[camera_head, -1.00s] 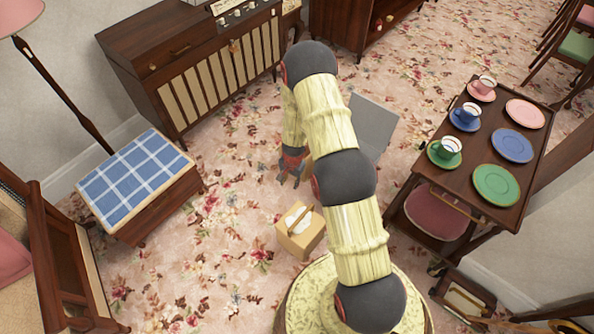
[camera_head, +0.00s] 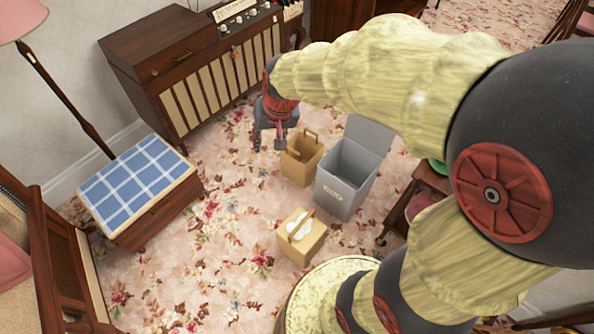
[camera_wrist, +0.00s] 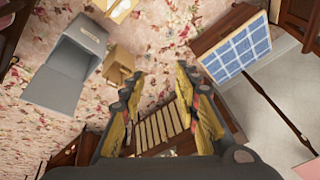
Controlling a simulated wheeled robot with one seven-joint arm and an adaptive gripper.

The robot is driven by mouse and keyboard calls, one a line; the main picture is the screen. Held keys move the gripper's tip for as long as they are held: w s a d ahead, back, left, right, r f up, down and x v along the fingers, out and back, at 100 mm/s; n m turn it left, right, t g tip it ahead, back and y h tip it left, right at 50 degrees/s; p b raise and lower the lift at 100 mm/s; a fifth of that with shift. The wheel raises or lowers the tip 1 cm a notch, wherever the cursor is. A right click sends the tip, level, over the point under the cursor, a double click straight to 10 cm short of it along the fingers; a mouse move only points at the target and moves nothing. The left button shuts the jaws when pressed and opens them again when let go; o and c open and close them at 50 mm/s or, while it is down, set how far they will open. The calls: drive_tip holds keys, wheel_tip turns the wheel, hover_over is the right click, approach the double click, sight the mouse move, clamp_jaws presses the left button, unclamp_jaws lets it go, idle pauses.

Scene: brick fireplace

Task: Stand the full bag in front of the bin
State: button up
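The grey bin (camera_head: 343,188) stands on the carpet with its lid raised and a label on its front. A tan bag with white contents showing at its top (camera_head: 294,248) stands upright in front of the bin, slightly left. A second tan bag (camera_head: 297,171) with handles stands against or close to the bin's left side; no contents show in it. My gripper (camera_head: 271,138) is left of this second bag, pointing down. In the wrist view my gripper (camera_wrist: 158,80) has its fingers apart with nothing between them. The bin (camera_wrist: 55,85) and second bag (camera_wrist: 118,66) lie to their left there.
A wooden radio cabinet (camera_head: 190,75) stands behind my gripper. A stool with a blue checked top (camera_head: 140,178) is at the left. A trolley, mostly hidden by my arm, is at the right. Carpet between stool and bags is clear.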

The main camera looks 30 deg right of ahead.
drive_tip(key=s+r+n, duration=0.1)
drive_tip(key=s+r, duration=0.2)
drive_tip(key=s, duration=0.3)
drive_tip(key=s+a+r+n+t, duration=0.1)
drive_tip(key=s+r, duration=0.2)
drive_tip(key=s, duration=0.3)
drive_tip(key=s+a+r+n, duration=0.1)
drive_tip(key=s+r+n, duration=0.1)
drive_tip(key=s, duration=0.4)
drive_tip(key=shift+s+r+t+h, duration=0.25)
drive_tip(key=shift+r+t+h, duration=0.05)
drive_tip(key=shift+r, duration=0.6)
